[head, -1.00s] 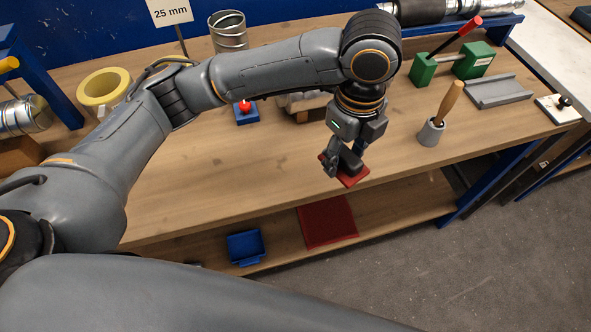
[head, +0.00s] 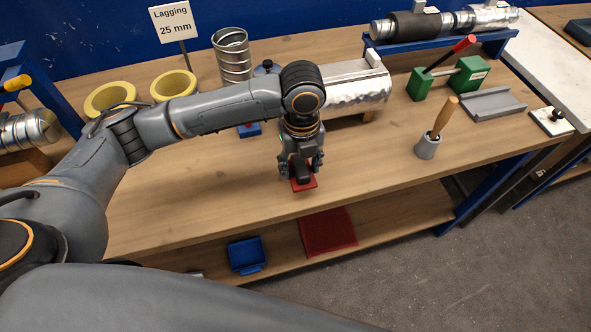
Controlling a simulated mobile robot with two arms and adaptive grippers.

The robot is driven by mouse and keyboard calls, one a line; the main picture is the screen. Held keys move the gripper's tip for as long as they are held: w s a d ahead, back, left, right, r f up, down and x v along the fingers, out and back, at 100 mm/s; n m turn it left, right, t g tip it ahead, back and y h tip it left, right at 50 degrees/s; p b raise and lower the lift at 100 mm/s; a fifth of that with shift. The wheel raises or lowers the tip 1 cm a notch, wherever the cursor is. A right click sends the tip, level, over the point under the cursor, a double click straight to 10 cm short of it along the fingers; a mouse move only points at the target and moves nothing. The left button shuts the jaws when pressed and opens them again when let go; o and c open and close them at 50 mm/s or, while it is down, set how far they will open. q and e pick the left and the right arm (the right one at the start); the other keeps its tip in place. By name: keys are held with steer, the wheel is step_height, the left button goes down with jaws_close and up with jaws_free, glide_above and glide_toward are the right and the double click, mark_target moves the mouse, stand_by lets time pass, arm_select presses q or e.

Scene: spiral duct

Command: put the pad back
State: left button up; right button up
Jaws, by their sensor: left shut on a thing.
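A small red pad (head: 304,185) is under the fingers of my left gripper (head: 303,177) in the head view. The gripper points down and is shut on the pad, near the front edge of the bench. The gripper hides part of the pad. I cannot tell whether the pad touches the bench top. A larger dark red mat (head: 328,232) lies on the lower shelf, below and in front of the pad. My right gripper is not in view.
A blue tray (head: 246,255) lies on the lower shelf left of the mat. A foil-wrapped duct (head: 352,92) stands behind my gripper. The bench top (head: 210,190) left of the gripper is clear.

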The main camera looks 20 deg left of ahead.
mark_target(295, 175)
arm_select(q)
steer(key=shift+w+a+f, duration=0.1)
steer(key=shift+a+f, duration=0.3)
steer(key=shift+f, duration=0.15)
steer(key=f, duration=0.1)
steer(key=f+p, duration=0.1)
steer(key=f, duration=0.1)
steer(key=shift+a, duration=0.25)
steer(key=shift+w+f, duration=0.1)
steer(key=shift+f, duration=0.2)
steer(key=o, duration=1)
steer(key=shift+f, duration=0.1)
step_height(295, 175, up, 12)
steer(key=shift+r+b, duration=0.15)
steer(key=shift+b, duration=0.75)
